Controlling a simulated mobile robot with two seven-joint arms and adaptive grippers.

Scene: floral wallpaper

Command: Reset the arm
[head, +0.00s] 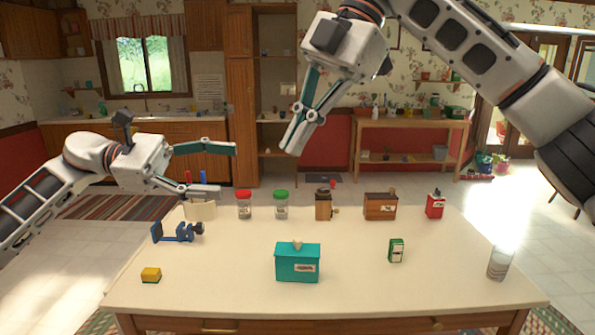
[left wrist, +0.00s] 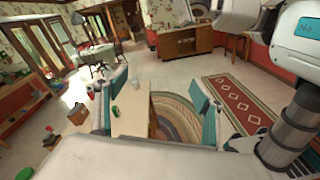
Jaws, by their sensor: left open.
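My left gripper (head: 226,169) is open and empty. It points right above the back left of the table, and nothing is between its fingers. In the left wrist view its two fingers (left wrist: 152,112) are spread wide apart, with the floor and furniture seen beyond them. My right gripper (head: 292,148) hangs from the upper right, pointing down and left, high over the back of the table. It holds nothing I can see. Its fingers are seen nearly edge-on, so their opening is unclear.
The white table (head: 210,292) bears a teal box (head: 298,264), yellow block (head: 151,275), blue clamp-like tool (head: 178,232), green box (head: 396,250), glass shaker (head: 499,263), red-lidded jar (head: 244,206), green-lidded jar (head: 281,206), wooden grinder (head: 323,206), wooden box (head: 380,207) and red tin (head: 435,206).

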